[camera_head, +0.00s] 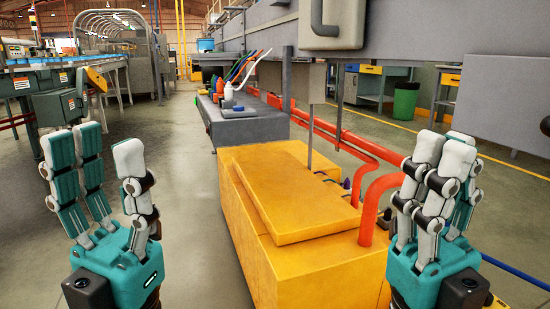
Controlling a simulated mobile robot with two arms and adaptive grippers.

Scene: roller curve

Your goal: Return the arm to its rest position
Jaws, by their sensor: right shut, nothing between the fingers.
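My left gripper (105,165) is at the lower left with its fingers pointing up. Its fingers are spread apart and nothing is between them. My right gripper (443,160) is at the lower right, also pointing up. Its fingers are drawn close together and hold nothing. Both grippers are raised in front of me, apart from the machinery, at about the same height. No separate task object shows.
A yellow box (285,205) stands between my grippers, with red pipes (375,205) at its right. A grey bench (240,122) holds bottles behind it. A conveyor (35,80) runs at the left. The floor at centre left (170,130) is clear.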

